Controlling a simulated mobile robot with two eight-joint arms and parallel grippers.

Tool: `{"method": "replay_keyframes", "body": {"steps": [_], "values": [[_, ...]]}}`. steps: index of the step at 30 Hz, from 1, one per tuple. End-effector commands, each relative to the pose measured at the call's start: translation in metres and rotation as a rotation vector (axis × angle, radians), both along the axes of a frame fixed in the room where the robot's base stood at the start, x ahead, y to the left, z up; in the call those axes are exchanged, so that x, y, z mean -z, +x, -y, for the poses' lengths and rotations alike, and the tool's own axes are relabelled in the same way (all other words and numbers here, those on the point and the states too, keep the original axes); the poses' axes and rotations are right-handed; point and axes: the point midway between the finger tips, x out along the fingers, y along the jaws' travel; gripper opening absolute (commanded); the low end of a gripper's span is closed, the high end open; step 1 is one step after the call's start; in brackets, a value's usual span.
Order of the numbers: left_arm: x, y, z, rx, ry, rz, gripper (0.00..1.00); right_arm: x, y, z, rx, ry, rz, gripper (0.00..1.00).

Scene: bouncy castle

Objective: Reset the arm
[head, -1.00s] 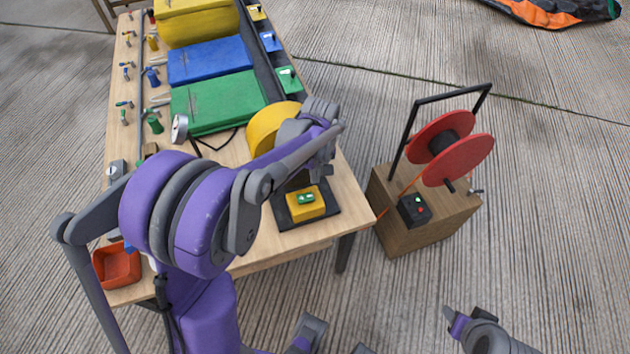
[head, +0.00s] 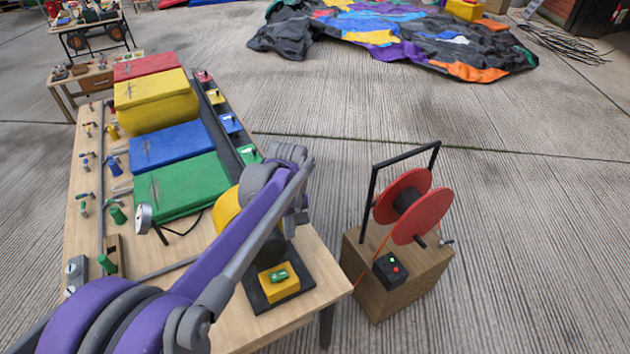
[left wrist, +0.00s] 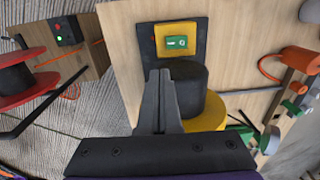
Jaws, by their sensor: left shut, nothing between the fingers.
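My left arm, purple and grey, reaches in from the lower left of the head view over the wooden table (head: 225,335). Its gripper (head: 292,222) is near a dark cylinder with a yellow disc (head: 227,208), partly hidden by the arm. In the left wrist view the left gripper (left wrist: 159,76) is shut and empty, its fingers in front of the dark cylinder (left wrist: 190,85) and yellow disc (left wrist: 212,113). A yellow block with a green switch (head: 279,281) sits on a black plate at the table's near right; it also shows in the left wrist view (left wrist: 176,42). My right gripper is out of view.
Green (head: 180,188), blue (head: 170,147), yellow (head: 155,101) and red (head: 147,66) boxes line the table. A wooden box (head: 405,275) with a red reel (head: 402,205) stands to its right. A crumpled colourful sheet (head: 400,35) lies beyond. The floor between is clear.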

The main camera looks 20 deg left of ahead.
Motion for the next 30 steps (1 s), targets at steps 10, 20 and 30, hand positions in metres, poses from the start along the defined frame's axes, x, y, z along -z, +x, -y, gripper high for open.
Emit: {"method": "replay_keyframes", "body": {"steps": [10, 20, 30], "values": [[-0.02, -0.026, 0.013, 0.117, 0.002, 0.064, 0.0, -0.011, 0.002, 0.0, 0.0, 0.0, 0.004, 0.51], [-0.049, -0.122, 0.05, 0.554, 0.063, 0.302, 0.0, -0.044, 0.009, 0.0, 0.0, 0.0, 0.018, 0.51], [-0.038, -0.177, 0.066, 0.837, 0.153, 0.454, 0.0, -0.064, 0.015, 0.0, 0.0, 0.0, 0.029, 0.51]]}}
